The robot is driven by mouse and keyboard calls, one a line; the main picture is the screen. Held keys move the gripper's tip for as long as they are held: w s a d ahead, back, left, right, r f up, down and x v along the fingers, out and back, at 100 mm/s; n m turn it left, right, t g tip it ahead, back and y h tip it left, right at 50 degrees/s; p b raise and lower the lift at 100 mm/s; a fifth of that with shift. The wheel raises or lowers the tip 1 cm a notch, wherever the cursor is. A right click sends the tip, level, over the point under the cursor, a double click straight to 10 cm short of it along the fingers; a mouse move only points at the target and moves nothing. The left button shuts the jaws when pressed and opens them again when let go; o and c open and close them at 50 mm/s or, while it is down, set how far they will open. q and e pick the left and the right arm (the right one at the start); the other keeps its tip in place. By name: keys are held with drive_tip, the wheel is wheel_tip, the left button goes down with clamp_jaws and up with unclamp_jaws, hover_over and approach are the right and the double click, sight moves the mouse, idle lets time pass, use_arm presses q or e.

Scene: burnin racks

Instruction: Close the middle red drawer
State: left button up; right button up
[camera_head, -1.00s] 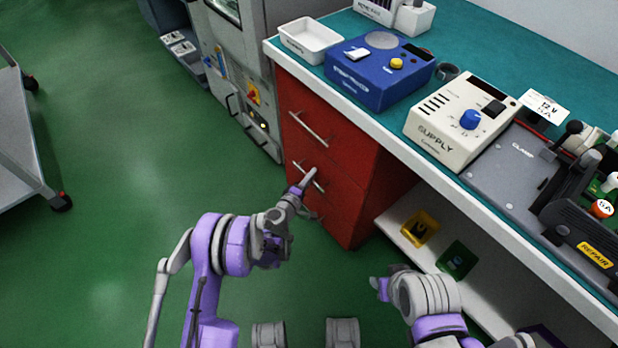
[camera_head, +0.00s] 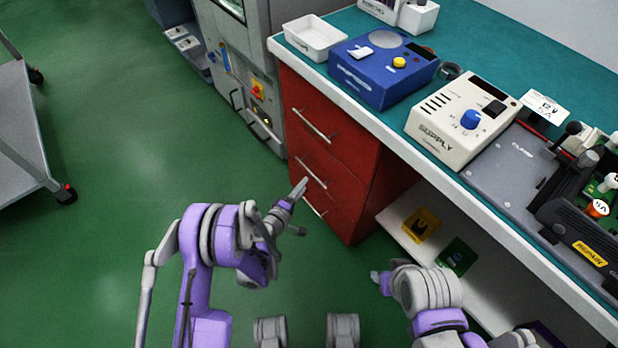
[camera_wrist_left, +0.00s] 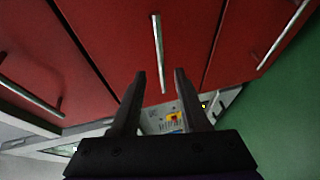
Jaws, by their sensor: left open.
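The red drawer cabinet (camera_head: 362,195) stands under the bench with three drawers, each with a metal bar handle. The middle red drawer (camera_head: 330,170) looks about flush with its neighbours; a small gap cannot be ruled out. Its handle (camera_head: 311,173) also shows in the left wrist view (camera_wrist_left: 157,52). My left gripper (camera_head: 300,190) is just in front of the drawers, below the middle handle in the head view.
The bench top (camera_head: 480,75) holds a white tray (camera_head: 316,37), a blue device (camera_head: 380,72) and a supply box (camera_head: 462,115). An open shelf (camera_head: 400,235) with yellow and green bins is right of the cabinet. A grey cart (camera_head: 30,165) stands left. Green floor between is clear.

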use_arm(q)
drive_tip(key=v, duration=0.2)
drive_tip(key=shift+s+a, duration=0.2)
drive_tip(key=shift+r, duration=0.15)
